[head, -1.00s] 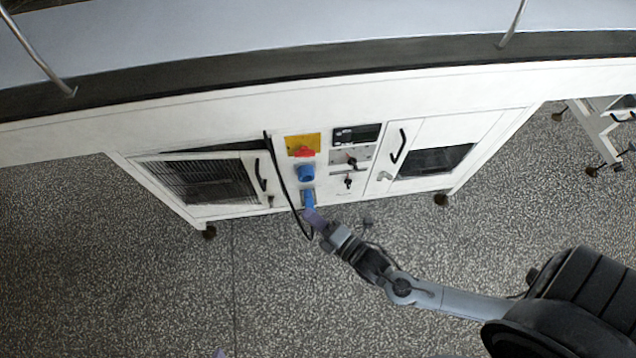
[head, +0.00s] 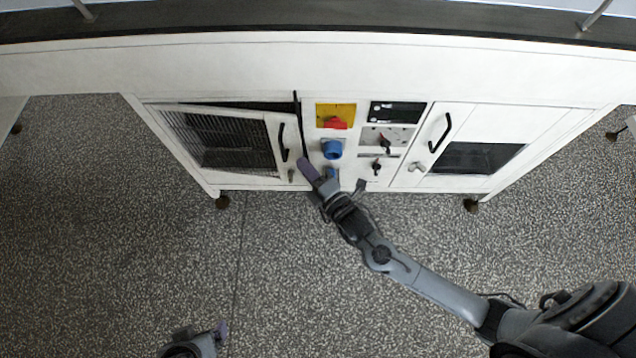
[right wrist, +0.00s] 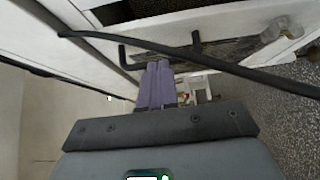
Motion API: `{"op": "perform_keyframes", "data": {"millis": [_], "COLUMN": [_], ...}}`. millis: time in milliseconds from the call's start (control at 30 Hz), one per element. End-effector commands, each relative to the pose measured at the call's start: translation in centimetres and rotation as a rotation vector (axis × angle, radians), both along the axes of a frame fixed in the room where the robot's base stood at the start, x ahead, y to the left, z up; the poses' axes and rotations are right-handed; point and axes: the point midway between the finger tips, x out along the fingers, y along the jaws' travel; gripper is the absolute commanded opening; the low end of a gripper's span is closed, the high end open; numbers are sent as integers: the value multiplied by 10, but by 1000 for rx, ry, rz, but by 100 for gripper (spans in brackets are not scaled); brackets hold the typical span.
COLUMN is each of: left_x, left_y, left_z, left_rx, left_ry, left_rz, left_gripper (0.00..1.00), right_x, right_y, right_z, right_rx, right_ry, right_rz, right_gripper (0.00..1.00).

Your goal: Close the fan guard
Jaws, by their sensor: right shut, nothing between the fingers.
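The fan guard (head: 230,143) is a white-framed door with dark wire mesh at the left of the white cabinet in the head view. It stands slightly ajar, with a dark gap along its top edge. Its black handle (head: 283,142) is on the right side of the frame, with a small latch below. My right gripper (head: 307,168) has purple fingers, shut and empty, just right of the guard's lower right corner. The right wrist view shows these fingers (right wrist: 155,85) together near the guard; contact is unclear. My left gripper (head: 222,332) only partly shows at the bottom edge.
A black cable (head: 297,125) hangs beside the guard and crosses the right wrist view (right wrist: 200,58). The panel holds a red switch (head: 335,123) and a blue socket (head: 332,149). A right-hand door (head: 480,150) appears shut. The speckled floor (head: 300,270) in front is clear.

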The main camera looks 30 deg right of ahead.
Motion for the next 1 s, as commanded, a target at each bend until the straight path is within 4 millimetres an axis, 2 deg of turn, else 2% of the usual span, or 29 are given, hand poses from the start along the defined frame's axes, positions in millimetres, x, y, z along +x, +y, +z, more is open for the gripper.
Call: {"op": "perform_keyframes", "data": {"millis": [33,100,333,500,867,1000], "left_x": [0,0,0,0,0,0], "left_y": [0,0,-1,-3,-3,-2], "left_z": [-9,-14,-28,-31,-30,-23], "left_rx": [0,0,-3,-11,-12,-9], "left_ry": [0,0,-1,1,0,0], "left_rz": [0,0,2,7,9,6], "left_gripper": [89,89,89,89,89,89], "right_x": [10,21,42,48,49,59], "right_y": [2,3,-15,-20,-21,-29], "right_z": [-3,-3,-2,-1,0,3], "right_rx": [1,1,-1,-1,0,-7], "right_ry": [-3,-2,-1,1,1,-2], "right_rz": [0,0,1,0,1,27], "right_gripper": [0,0,0,0,0,0]}}
